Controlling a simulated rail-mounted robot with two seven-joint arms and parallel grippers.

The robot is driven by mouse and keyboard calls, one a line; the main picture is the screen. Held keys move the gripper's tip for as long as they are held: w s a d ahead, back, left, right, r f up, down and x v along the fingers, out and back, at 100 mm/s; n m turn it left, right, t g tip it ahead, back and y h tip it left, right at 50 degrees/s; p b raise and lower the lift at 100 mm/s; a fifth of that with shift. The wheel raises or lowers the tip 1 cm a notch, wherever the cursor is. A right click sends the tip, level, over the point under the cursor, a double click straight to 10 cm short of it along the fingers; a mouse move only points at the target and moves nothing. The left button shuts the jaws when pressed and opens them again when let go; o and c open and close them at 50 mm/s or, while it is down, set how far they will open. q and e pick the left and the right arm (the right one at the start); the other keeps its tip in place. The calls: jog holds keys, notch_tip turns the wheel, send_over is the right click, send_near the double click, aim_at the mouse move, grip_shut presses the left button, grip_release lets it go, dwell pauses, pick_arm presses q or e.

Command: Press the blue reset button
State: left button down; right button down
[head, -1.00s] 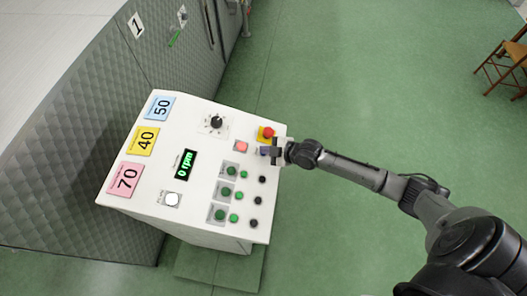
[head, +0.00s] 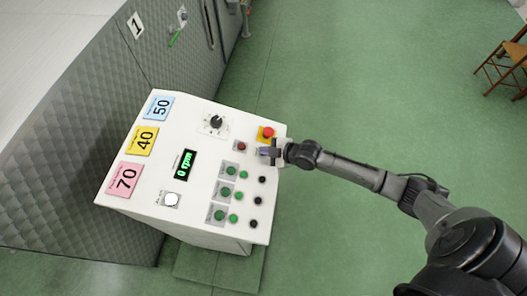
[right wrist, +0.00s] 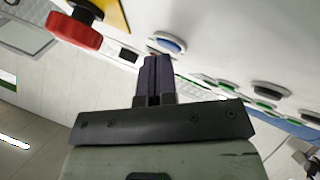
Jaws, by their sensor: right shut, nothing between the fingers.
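The blue button (right wrist: 168,42) shows in the right wrist view as a blue cap in a pale ring on the white panel, just beyond my fingertips. In the head view its place, below the red mushroom button, is largely covered by my gripper. My right gripper (head: 270,152) is shut and empty at the panel's right edge. Its dark fingers also show in the right wrist view (right wrist: 156,65), tips close to the blue button. I cannot tell whether they touch it. My left gripper is not in view.
The white control panel (head: 205,135) carries a red mushroom button (head: 268,132) on yellow, right beside my fingers. A dark red lamp (head: 241,146), several green and black buttons, a knob (head: 216,122) and a "0 rpm" display (head: 185,164) are on it.

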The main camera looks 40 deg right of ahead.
jog(key=shift+r, duration=0.1)
jog(key=shift+s+d+r+p, duration=0.1)
jog(key=shift+r+p, duration=0.25)
jog(key=shift+p, duration=0.1)
jog(key=shift+s+r+p, duration=0.1)
jog(key=shift+r+p, duration=0.2)
jog(key=shift+r, duration=0.1)
jog(key=shift+d+r, duration=0.1)
jog(key=shift+r, duration=0.05)
jog(key=r+p, duration=0.3)
jog(key=s+d+r+p, duration=0.1)
jog(key=shift+r, duration=0.2)
